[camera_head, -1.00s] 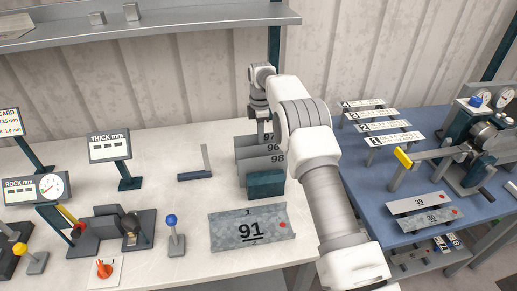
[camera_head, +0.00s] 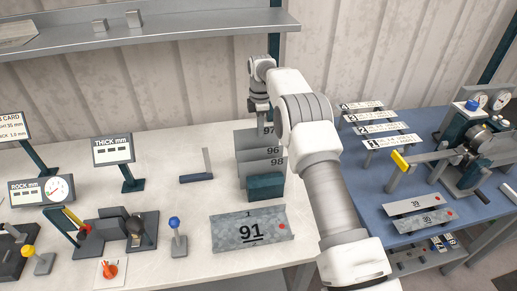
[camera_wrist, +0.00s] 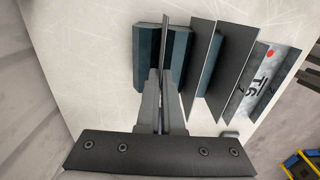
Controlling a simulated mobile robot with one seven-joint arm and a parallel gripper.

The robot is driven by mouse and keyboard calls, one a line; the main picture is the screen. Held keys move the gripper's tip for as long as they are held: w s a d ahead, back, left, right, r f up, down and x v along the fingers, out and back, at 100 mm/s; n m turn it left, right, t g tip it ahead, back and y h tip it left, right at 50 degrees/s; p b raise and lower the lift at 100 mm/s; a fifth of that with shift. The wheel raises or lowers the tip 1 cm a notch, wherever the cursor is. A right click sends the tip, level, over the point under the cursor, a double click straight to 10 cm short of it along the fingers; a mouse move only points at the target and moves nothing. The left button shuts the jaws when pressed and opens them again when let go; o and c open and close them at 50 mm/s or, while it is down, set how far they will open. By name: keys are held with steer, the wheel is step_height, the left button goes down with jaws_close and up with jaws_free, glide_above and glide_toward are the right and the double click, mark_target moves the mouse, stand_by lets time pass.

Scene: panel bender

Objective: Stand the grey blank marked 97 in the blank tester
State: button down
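The grey blank marked 97 (camera_head: 246,137) is upright and stands higher than the blanks in front of it at the dark teal rack (camera_head: 265,187). My gripper (camera_head: 262,118) is over it, and in the wrist view my fingers (camera_wrist: 163,95) are closed on its thin plate (camera_wrist: 167,50). Whether its lower edge is clear of the rack is hidden. Blanks 96 (camera_head: 260,152) and 98 (camera_head: 262,168) stand just in front. No label names the blank tester; a dark fixture (camera_head: 118,243) at the lower left, near the ROCK and THICK displays, may be it.
A bent grey piece marked 91 (camera_head: 249,228) lies in front of the rack. A small square (camera_head: 200,172) stands left of it. The blue bench (camera_head: 375,185) with a bender is right.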

steer(key=shift+r+p, duration=2.6)
steer(key=shift+r, duration=0.9)
